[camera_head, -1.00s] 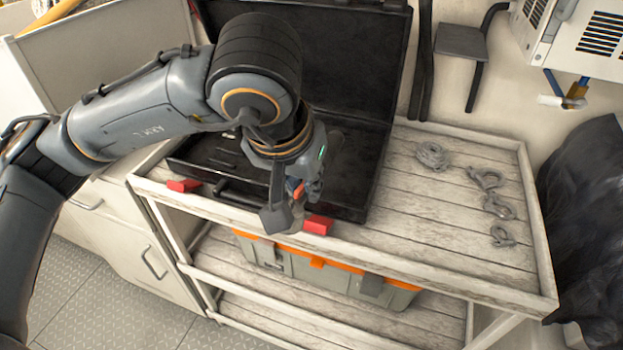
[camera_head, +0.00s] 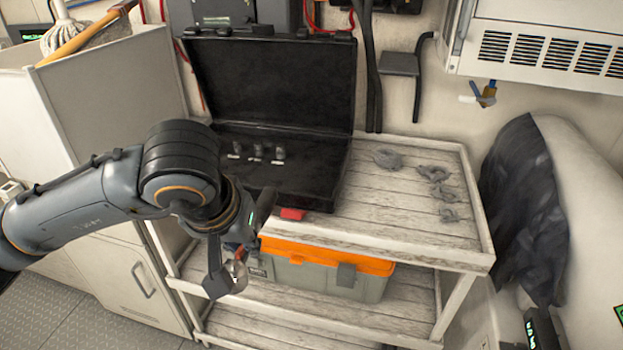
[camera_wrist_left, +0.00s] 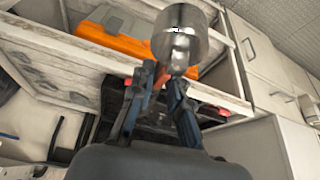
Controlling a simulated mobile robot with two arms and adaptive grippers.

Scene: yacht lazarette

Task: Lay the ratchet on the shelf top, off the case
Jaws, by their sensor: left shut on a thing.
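My left gripper (camera_head: 232,272) is in front of the shelf unit's front edge, off the case. It is shut on the ratchet (camera_wrist_left: 180,38), whose shiny round metal part fills the top middle of the left wrist view, with a reddish part between the fingers (camera_wrist_left: 152,100). In the head view the ratchet is mostly hidden by the gripper. The open black case (camera_head: 320,185) stands on the left of the shelf top (camera_head: 390,215), lid up at the back.
Several small metal pieces (camera_head: 257,152) sit in the case. The bare planks right of the case are free. A grey and orange toolbox (camera_head: 330,275) stands on the level below.

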